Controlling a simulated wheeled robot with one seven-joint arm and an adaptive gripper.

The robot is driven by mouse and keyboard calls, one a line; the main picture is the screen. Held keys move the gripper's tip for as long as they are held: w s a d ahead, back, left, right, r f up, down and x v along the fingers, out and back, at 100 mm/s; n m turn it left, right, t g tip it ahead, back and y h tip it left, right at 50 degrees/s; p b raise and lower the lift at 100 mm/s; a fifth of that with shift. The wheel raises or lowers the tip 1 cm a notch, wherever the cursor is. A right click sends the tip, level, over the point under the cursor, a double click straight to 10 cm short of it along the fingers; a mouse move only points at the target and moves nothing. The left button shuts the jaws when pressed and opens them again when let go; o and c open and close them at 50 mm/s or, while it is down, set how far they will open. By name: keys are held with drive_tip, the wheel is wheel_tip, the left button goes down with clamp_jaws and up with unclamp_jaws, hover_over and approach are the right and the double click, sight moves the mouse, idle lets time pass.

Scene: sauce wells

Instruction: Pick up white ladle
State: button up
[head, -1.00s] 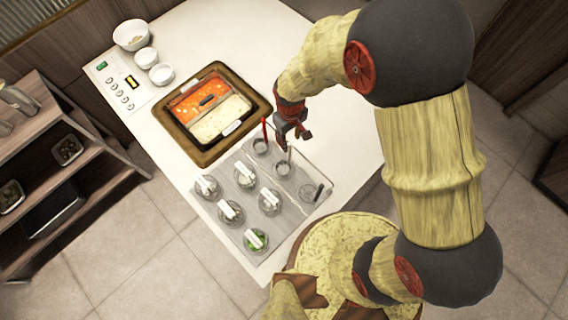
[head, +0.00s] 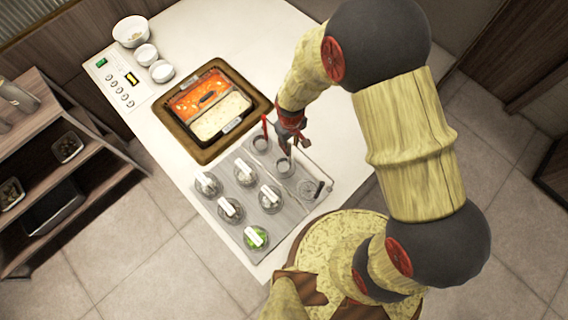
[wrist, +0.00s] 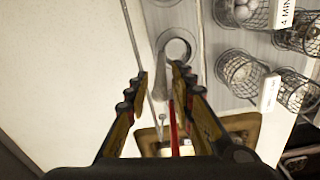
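The white ladle's pale handle (head: 291,151) stands upright from a round well in the metal station, just below my gripper (head: 297,140) in the head view. In the wrist view my gripper (wrist: 160,78) is open, its two fingers apart. A pale grey upright shape, perhaps the ladle's handle (wrist: 161,88), shows between them. I cannot tell whether either finger touches it. The ladle's bowl is hidden in the well. A second ladle with a red handle (head: 265,127) stands in the neighbouring well, and its handle (wrist: 173,133) also shows in the wrist view.
The grey station (head: 238,178) holds several wire baskets with white labelled handles, left of and below the ladles. A brown-rimmed tray (head: 176,133) with red and cream food lies behind. White bowls (head: 131,32) stand at the back left. The counter on the right is clear.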

clamp_jaws()
idle(0.5)
